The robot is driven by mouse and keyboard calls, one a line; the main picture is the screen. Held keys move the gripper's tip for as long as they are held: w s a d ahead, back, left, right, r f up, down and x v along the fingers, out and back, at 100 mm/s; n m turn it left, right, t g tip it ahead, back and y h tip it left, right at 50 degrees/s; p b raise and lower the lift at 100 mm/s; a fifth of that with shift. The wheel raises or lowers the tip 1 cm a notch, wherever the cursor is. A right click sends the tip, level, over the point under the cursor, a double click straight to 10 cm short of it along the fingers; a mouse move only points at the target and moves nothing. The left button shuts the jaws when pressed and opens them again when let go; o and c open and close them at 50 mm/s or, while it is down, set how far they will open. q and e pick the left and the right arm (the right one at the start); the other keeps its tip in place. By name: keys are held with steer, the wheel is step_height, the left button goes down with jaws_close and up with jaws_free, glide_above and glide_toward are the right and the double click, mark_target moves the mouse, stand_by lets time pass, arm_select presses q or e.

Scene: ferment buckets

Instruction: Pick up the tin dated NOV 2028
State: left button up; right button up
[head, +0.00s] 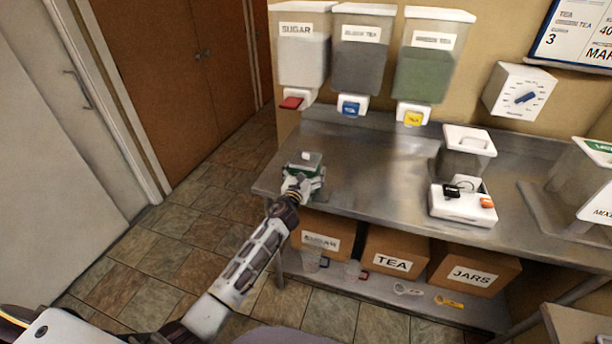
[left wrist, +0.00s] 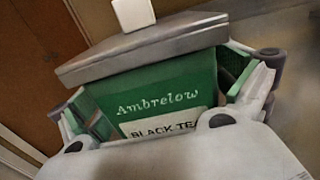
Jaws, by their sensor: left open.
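A green tin (head: 303,167) with a grey lid and a pale knob stands at the left end of the steel counter. In the left wrist view the tin (left wrist: 165,90) fills the middle and reads "Ambrelow" and "BLACK TEA"; its lower part is hidden by my gripper and no date shows. My left gripper (head: 303,184) is open at the tin, with its fingers (left wrist: 165,115) on either side of it. I cannot tell whether the fingers touch it. My right gripper is not in view.
Dispensers for sugar (head: 303,60) and teas hang on the wall above the steel counter (head: 375,175). A white scale (head: 462,207) with a lidded container behind it stands to the right. Boxes marked TEA (head: 392,262) and JARS (head: 470,276) sit below. The counter's middle is clear.

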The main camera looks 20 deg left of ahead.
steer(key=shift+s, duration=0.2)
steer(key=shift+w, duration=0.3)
arm_select(q)
steer(key=shift+c, duration=1.1)
steer(key=shift+r, duration=0.1)
steer(key=c, duration=1)
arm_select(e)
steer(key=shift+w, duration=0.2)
arm_select(q)
steer(key=shift+w+r, duration=0.1)
steer(key=shift+r, duration=0.05)
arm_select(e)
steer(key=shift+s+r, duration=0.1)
arm_select(q)
steer(key=shift+r+p, duration=0.4)
steer(key=shift+r, duration=0.45)
step_height(320, 180, up, 7)
steer(key=shift+f+p, duration=0.15)
steer(key=shift+p, duration=0.9)
steer(key=shift+r, duration=0.65)
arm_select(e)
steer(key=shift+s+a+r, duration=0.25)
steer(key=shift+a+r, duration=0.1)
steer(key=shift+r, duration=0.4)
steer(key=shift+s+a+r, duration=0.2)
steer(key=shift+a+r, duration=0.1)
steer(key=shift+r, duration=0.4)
